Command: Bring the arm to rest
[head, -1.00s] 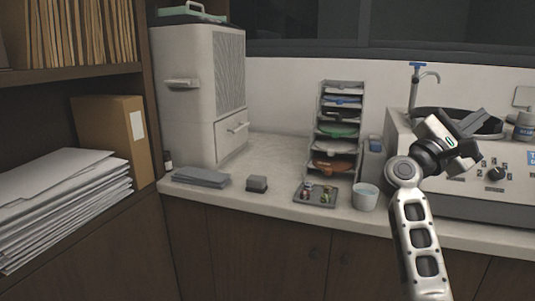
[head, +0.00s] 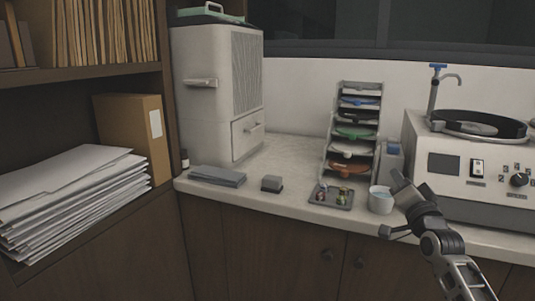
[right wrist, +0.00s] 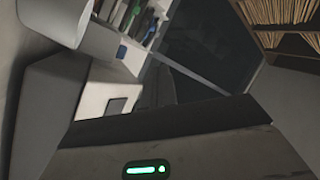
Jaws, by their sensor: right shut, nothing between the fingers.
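My right gripper (head: 401,190) shows at the lower right of the head view, with its arm coming up from the bottom right corner. It is shut and empty. It is in front of the counter's front edge, close to the white cup (head: 381,200) and left of the polishing machine's front; I cannot tell the exact gap. In the right wrist view, the grey gripper housing with a green light (right wrist: 147,169) fills the bottom, and the fingertips are not clear. My left gripper is not in view.
A paper shelf (head: 75,190) stands left.

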